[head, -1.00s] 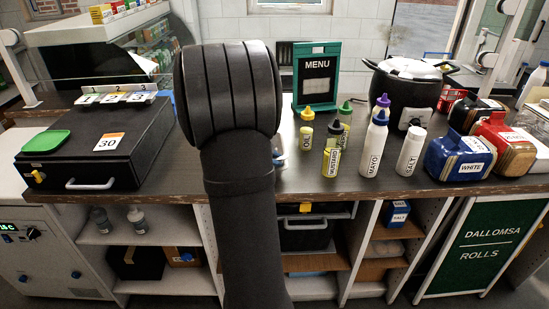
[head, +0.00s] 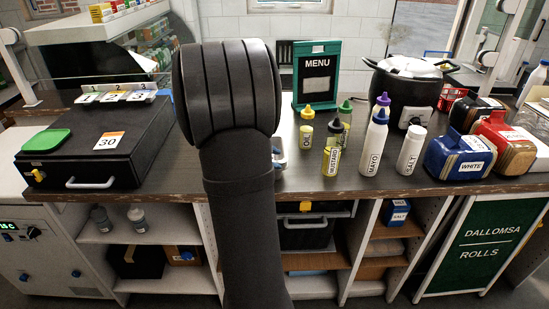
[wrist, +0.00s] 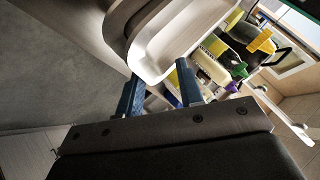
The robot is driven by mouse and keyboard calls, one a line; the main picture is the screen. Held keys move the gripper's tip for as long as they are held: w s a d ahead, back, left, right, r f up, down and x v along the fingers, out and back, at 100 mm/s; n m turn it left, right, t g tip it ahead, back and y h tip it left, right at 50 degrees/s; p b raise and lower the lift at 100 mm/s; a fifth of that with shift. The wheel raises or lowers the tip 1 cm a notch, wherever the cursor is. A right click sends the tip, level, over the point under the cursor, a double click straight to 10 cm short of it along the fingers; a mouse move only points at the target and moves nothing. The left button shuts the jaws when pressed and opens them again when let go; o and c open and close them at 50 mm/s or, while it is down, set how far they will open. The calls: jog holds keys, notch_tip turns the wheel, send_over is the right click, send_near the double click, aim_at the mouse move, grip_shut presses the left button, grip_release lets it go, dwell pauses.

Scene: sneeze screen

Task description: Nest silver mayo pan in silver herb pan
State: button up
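My gripper (wrist: 158,90) shows its two blue fingers standing apart in the wrist view. A pale, smooth pan-like container (wrist: 168,45) with rounded corners is just beyond the fingers, its lower edge close to them. I cannot tell whether the fingers touch it, or whether it is the silver mayo pan or the silver herb pan. In the head view my own arm covers the middle of the counter, and neither pan can be made out there. A small bluish-grey piece shows at the arm's right edge, too small to identify.
On the counter (head: 330,183), squeeze bottles (head: 375,143) stand right of my arm, with a black pot (head: 405,90) behind and a blue WHITE container (head: 458,156) farther right. A menu stand (head: 317,75) is at the back.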

jog(key=v, duration=0.6)
jog(key=shift+a+r, duration=0.15)
jog(key=shift+r, duration=0.1)
dwell(0.4)
jog(key=shift+f, duration=0.1)
dwell(0.6)
jog(key=shift+x, duration=2.3)
jog(key=o, duration=0.6)
jog(key=shift+s, duration=0.25)
jog(key=o, duration=0.3)
jog(key=shift+s+f+n+y, duration=0.15)
jog(key=shift+s+n+y, duration=0.15)
jog(key=shift+n, duration=0.2)
jog(key=o, duration=0.4)
jog(key=s+n+y, duration=0.2)
jog(key=n, duration=0.1)
jog(key=s+a+f+n+y, duration=0.1)
jog(key=s+n, duration=0.1)
jog(key=shift+o, duration=0.2)
jog(key=s+r+n+t+y, duration=0.4)
jog(key=s+r+n+t, duration=0.25)
jog(key=s+n, duration=0.55)
jog(key=w+f+n, duration=0.1)
jog(key=w+f, duration=0.3)
jog(key=w, duration=0.6)
jog(key=shift+w+d+f+n+t, duration=0.3)
jog(key=shift+d+f+n+t, duration=0.1)
jog(key=shift+d+t, duration=0.05)
